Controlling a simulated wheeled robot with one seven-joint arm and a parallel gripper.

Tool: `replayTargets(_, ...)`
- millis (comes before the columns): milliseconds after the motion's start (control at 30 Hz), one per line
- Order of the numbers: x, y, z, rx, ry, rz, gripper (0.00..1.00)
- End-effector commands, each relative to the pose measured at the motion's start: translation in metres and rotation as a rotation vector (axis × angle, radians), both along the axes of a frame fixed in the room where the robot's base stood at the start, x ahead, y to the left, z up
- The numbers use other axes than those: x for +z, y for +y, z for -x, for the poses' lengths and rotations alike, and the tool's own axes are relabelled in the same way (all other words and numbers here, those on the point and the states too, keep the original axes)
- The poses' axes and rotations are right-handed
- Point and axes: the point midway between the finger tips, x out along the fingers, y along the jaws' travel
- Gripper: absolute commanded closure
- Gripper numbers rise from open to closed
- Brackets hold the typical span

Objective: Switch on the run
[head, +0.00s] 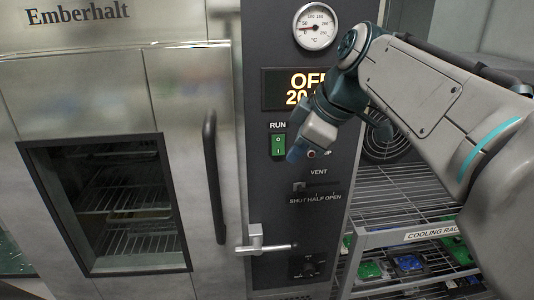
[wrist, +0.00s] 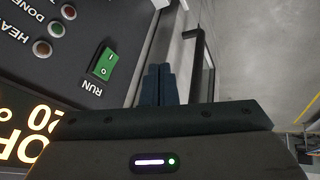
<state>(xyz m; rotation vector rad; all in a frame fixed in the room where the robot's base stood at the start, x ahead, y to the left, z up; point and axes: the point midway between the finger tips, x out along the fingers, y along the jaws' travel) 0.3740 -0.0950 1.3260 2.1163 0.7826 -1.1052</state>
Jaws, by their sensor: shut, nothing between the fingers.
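The green RUN rocker switch (head: 278,145) is on the dark control panel, below the display, with 0 at its top and I at its bottom. It shows large and unobstructed in the wrist view (wrist: 105,63). I cannot tell which half is pressed in. The display (head: 291,88) reads "OFF" with "20" below, partly hidden by my arm. My gripper (head: 293,155) is just right of the switch in the head view. In the wrist view its fingertips (wrist: 160,68) are together and empty, apart from the switch in the picture.
A vent slider (head: 299,187) and a latch lever (head: 264,246) sit lower down. A long door handle (head: 213,178) stands out left of the panel. A round gauge (head: 315,27) is above. The cooling rack (head: 405,237) with several coloured items is at right.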

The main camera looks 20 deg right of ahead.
Motion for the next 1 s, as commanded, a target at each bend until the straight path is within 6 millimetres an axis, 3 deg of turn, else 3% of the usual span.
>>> replayTargets(200,0.024,-0.025,-0.005,0.166,-0.087,0.082,1.00)
replayTargets(400,0.035,-0.033,-0.006,0.234,-0.120,0.120,1.00)
replayTargets(800,0.035,-0.033,-0.007,0.241,-0.123,0.124,1.00)
replayTargets(1000,0.018,-0.028,-0.017,0.241,-0.121,0.123,1.00)
